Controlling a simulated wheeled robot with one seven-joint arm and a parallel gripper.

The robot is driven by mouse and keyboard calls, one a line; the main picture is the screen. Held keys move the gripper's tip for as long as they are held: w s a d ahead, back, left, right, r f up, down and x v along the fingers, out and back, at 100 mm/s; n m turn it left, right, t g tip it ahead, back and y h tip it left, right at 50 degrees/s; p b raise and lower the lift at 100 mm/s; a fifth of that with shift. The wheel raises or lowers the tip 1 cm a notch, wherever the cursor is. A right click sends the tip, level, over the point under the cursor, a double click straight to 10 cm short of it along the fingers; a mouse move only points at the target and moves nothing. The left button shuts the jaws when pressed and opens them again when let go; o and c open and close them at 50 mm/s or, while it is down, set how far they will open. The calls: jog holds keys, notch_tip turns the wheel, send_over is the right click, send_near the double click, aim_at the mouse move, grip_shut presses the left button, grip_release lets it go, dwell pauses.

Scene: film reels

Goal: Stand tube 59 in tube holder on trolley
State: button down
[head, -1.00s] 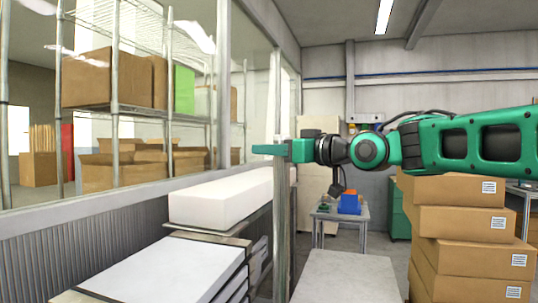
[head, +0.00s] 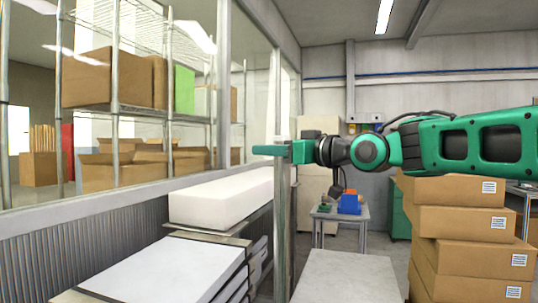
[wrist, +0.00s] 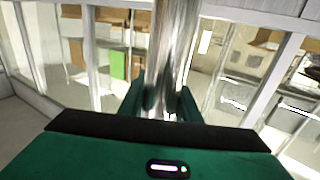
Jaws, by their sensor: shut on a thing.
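My gripper (head: 283,150) is shut on a long shiny metal tube (head: 281,225), which stands about upright in the head view. In the wrist view the tube (wrist: 173,50) passes between the two green fingers (wrist: 165,100). No number is readable on it. The tube's lower end is hidden or runs out of the head view. I cannot make out a tube holder. A low grey-topped surface (head: 345,277) lies to the right of the tube; I cannot tell whether it is the trolley.
Stacked cardboard boxes (head: 462,230) stand at the right under my arm. A white block (head: 225,198) and white sheets (head: 165,265) lie on the left, beside a windowed partition (head: 228,90). A small table (head: 325,214) with a blue bin (head: 350,204) stands farther back.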

jog(key=shift+f, duration=0.45)
jog(key=c, duration=1.6)
grip_release()
jog(key=shift+d, duration=0.1)
jog(key=shift+v, duration=5.45)
jog(key=shift+s+f, duration=0.1)
